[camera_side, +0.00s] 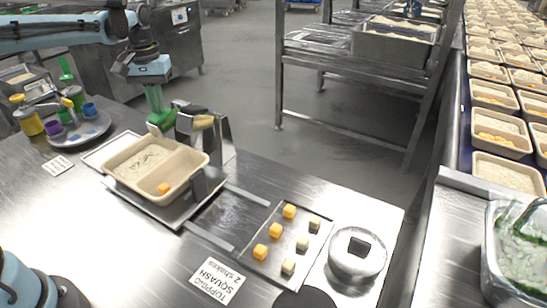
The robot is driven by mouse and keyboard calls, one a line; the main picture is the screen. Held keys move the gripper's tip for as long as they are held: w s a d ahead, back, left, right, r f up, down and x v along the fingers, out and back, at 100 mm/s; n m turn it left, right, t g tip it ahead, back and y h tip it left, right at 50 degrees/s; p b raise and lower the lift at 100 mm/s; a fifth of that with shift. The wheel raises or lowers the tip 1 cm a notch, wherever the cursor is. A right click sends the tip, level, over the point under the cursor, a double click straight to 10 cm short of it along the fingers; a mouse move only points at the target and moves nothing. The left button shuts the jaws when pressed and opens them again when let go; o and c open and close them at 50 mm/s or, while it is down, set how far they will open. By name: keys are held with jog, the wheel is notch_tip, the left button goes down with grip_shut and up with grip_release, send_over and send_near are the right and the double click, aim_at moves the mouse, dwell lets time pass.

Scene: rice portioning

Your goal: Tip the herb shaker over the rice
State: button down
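My gripper (152,78) is at the upper left, above and behind the tray. It appears shut on a green herb shaker (156,100), which hangs below it, slightly tilted, with its wider green end downward. The beige tray (197,158) has rice (130,167) in its left compartment, with green flecks scattered on the rice. An orange cube (164,188) lies in the right compartment. The shaker's lower end is near the tray's far rim; I cannot tell its exact height. The fingertips are small and partly hidden.
A round plate (92,138) with several coloured containers stands at left. A metal bracket (222,140) rises behind the tray. A flat tray (297,222) holds orange and pale cubes, beside a round metal bowl (357,266). A label card (217,280) lies in front.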

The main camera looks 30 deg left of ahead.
jog(key=shift+w+r, duration=0.25)
jog(key=shift+r, duration=0.6)
jog(key=shift+w+r, duration=0.25)
jog(key=shift+r, duration=0.6)
jog(key=shift+w+r, duration=0.25)
jog(key=shift+r, duration=0.6)
jog(key=shift+r, duration=0.2)
notch_tip(320, 180, up, 6)
jog(key=shift+f, duration=3.2)
jog(key=shift+f, duration=0.65)
jog(key=shift+s+f, duration=0.1)
jog(key=shift+f, duration=0.2)
jog(key=shift+s+f, duration=0.25)
jog(key=shift+f, duration=0.4)
jog(key=shift+s+f, duration=0.25)
jog(key=shift+f, duration=0.4)
jog(key=shift+s+f, duration=0.25)
jog(key=shift+f, duration=0.4)
